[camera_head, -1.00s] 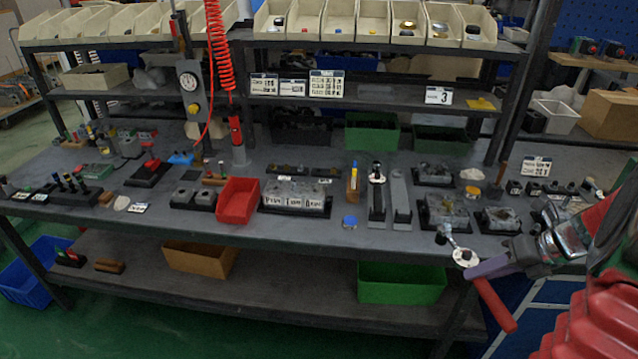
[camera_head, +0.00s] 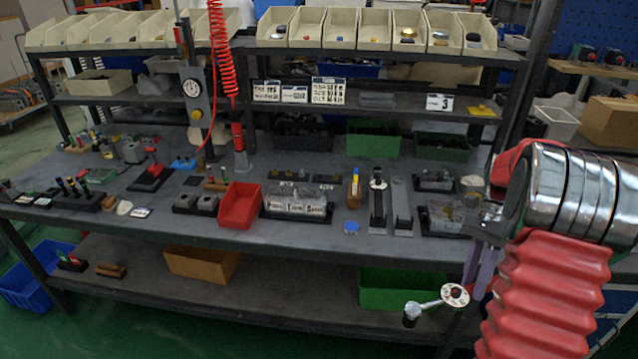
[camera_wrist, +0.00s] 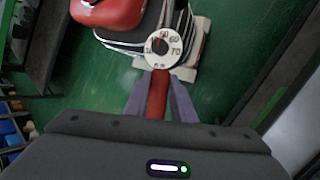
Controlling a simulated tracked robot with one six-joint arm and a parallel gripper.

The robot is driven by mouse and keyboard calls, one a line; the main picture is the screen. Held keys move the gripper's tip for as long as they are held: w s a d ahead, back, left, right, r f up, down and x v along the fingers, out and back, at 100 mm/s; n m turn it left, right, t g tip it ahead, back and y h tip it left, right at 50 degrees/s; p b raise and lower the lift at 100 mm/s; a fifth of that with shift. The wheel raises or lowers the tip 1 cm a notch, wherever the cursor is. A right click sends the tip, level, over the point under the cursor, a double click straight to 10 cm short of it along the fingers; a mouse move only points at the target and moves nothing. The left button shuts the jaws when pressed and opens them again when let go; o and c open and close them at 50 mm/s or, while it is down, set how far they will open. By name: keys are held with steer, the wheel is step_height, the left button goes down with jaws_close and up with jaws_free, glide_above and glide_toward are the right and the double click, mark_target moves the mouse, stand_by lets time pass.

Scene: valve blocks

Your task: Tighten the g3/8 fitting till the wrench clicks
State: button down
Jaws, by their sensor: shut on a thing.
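My gripper (camera_head: 478,280) is shut on the red handle of a wrench (camera_head: 430,304) with a round white dial. The wrench hangs in the air in front of the bench's front edge, its socket end pointing left and touching nothing. In the wrist view, the red handle lies between my gripper's two purple fingers (camera_wrist: 158,88), with the numbered dial (camera_wrist: 163,47) beyond them. A grey valve block (camera_head: 297,202) with a lettered front stands on the bench. Another block (camera_head: 443,217) stands farther right, partly hidden by my arm. I cannot tell which fitting is the g3/8 one.
The dark bench (camera_head: 290,245) holds a red bin (camera_head: 240,206), an upright tool stand (camera_head: 377,205) and several small parts. A green bin (camera_head: 395,290) is on the lower shelf behind the wrench. Parts bins (camera_head: 373,30) line the top shelf. Green floor is clear at front left.

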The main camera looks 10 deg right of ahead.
steer(key=w+a+n+h, duration=0.7)
steer(key=w+a+n, duration=0.2)
steer(key=w+n, duration=0.25)
steer(key=w+a+f+n+t+h, duration=0.1)
steer(key=w+a+f+n, duration=0.1)
steer(key=a, duration=0.6)
steer(key=w+a+f+n+t+h, duration=0.1)
steer(key=w+a+f+n+h, duration=0.1)
steer(key=a+n, duration=0.3)
steer(key=w+a, duration=0.1)
steer(key=a, duration=0.3)
steer(key=shift+w+a, duration=0.2)
steer(key=shift+w, duration=0.05)
steer(key=shift+s, duration=0.1)
